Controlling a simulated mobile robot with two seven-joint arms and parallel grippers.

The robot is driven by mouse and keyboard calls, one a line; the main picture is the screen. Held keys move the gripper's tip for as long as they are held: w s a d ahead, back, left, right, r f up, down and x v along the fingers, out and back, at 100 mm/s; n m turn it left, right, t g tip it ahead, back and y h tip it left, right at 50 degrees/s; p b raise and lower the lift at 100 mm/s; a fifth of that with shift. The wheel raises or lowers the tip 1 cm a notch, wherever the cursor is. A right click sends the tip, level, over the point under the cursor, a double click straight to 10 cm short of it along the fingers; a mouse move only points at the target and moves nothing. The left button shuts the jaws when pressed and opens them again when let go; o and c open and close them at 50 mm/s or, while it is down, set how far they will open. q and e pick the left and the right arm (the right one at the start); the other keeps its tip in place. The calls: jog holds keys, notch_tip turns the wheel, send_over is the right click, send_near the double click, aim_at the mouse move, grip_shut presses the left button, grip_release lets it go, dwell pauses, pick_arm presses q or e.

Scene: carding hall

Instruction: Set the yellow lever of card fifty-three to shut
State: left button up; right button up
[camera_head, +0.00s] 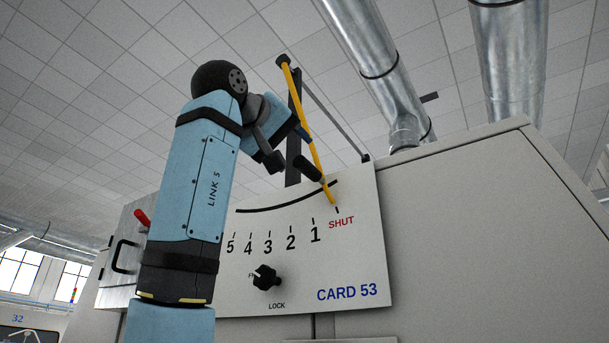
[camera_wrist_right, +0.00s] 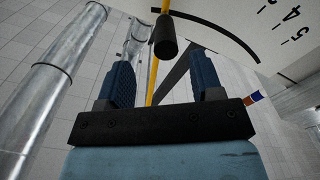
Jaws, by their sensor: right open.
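My right gripper (camera_head: 300,134) is open and empty near the lever. In the right wrist view its two fingers (camera_wrist_right: 163,82) stand apart, with the lever visible between them and the handle beyond. My left gripper is not in view.
A black LOCK knob (camera_head: 266,278) sits low on the plate. Metal ducts (camera_head: 372,50) rise behind. The air right of the lever is clear.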

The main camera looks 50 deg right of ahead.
jog(key=a, duration=0.6)
jog(key=shift+s+a+b, duration=0.3)
jog(key=shift+a+b, duration=0.05)
jog(key=shift+a, duration=0.05)
jog(key=shift+w, duration=0.1)
